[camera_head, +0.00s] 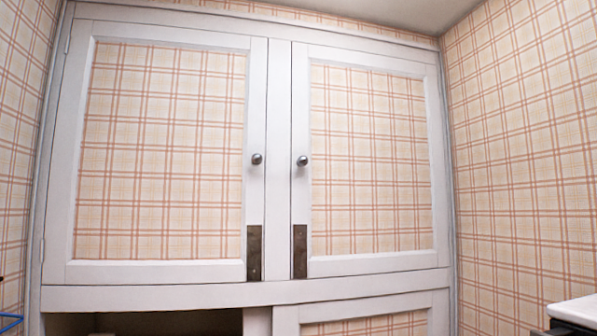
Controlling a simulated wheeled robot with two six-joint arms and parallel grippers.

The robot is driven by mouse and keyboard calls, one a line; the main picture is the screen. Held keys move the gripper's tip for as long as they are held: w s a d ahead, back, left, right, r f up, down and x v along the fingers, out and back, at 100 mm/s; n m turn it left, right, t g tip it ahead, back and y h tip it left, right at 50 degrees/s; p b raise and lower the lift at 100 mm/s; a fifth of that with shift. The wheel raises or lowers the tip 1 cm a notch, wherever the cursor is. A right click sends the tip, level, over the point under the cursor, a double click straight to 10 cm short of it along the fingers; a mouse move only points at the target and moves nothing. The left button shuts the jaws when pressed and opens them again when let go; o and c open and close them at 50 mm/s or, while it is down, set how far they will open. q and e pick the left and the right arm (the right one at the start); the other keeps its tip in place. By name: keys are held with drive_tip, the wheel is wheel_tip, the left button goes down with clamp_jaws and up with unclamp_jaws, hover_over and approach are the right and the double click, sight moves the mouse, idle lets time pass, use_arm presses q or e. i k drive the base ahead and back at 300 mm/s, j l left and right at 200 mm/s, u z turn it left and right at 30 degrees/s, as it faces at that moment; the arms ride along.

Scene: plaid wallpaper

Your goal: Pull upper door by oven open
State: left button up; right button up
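Two upper cupboard doors fill the view, white-framed with plaid panels. The upper left door (160,150) and the upper right door (370,160) both look shut, flush with the white frame. Each has a small round metal knob near the middle: the left knob (257,159) and the right knob (302,161). A brown metal plate sits low on each door's inner edge. A white-topped appliance with a dark part (575,311), perhaps the oven, is cut off at the lower right, nearer the right door. Neither of my grippers is in view.
Below the left door is a dark open compartment (165,322). A lower right door (375,325) is partly visible and looks shut. A blue object (10,320) is cut off at the lower left edge. Plaid walls flank both sides. Nothing stands before the upper doors.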

sight(368, 185)
drive_tip(key=i+j, duration=0.25)
drive_tip(key=i, duration=0.15)
drive_tip(key=i+j+z, duration=0.1)
drive_tip(key=i+j, duration=0.15)
drive_tip(key=i, duration=0.15)
